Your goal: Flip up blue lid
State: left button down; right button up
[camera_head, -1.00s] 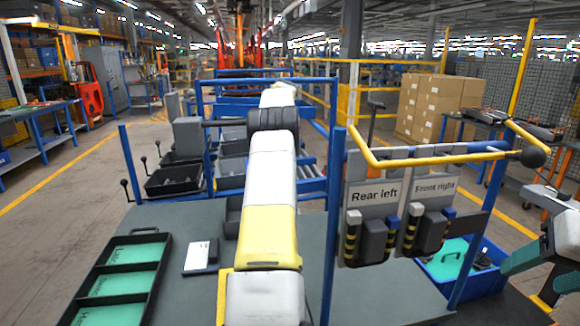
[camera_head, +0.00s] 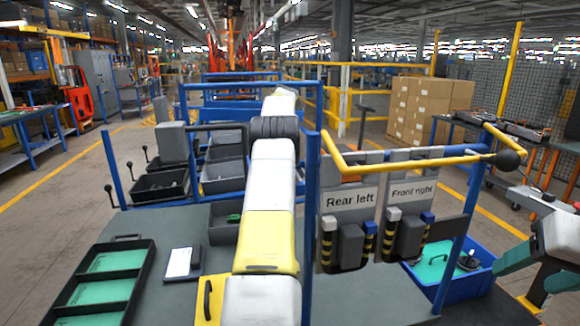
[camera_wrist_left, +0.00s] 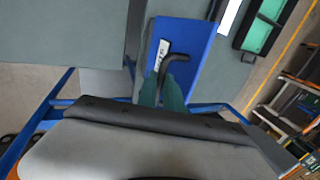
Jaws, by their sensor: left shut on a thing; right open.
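The blue lid (camera_wrist_left: 197,50) is in the left wrist view, a flat blue panel with a white label and a black bent handle (camera_wrist_left: 178,59). My left gripper (camera_wrist_left: 161,84) has its teal fingers shut on the lower end of this handle. The lid's far side and the hinge cannot be made out. In the head view my left arm covers the middle, and its gripper and the lid are hidden. My right gripper (camera_head: 530,268) is open and empty at the right edge, beside a blue bin.
A black tray with green compartments (camera_head: 113,262) lies at the left of the grey table. Blue posts and a yellow rail (camera_head: 410,160) carry signs at the right. The blue bin (camera_head: 440,292) stands below them. Black bins (camera_head: 158,187) stand behind the table.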

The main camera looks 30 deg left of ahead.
pick_arm(q)
jog(key=shift+f, duration=0.4)
jog(key=c, duration=1.5)
grip_release()
jog(key=shift+r, duration=0.2)
jog(key=shift+a+r, duration=0.1)
jog(key=shift+r, duration=1.35)
jog(key=shift+s+r, duration=0.1)
jog(key=shift+r, duration=0.25)
jog(key=s+d, duration=0.3)
jog(key=s, duration=0.1)
jog(key=s+d+r, duration=0.1)
jog(key=s+d, duration=0.2)
jog(key=s, duration=0.1)
jog(key=s+d, duration=0.4)
jog(key=shift+s+d+r, duration=0.1)
jog(key=shift+s+r, duration=0.05)
jog(key=shift+s, duration=0.05)
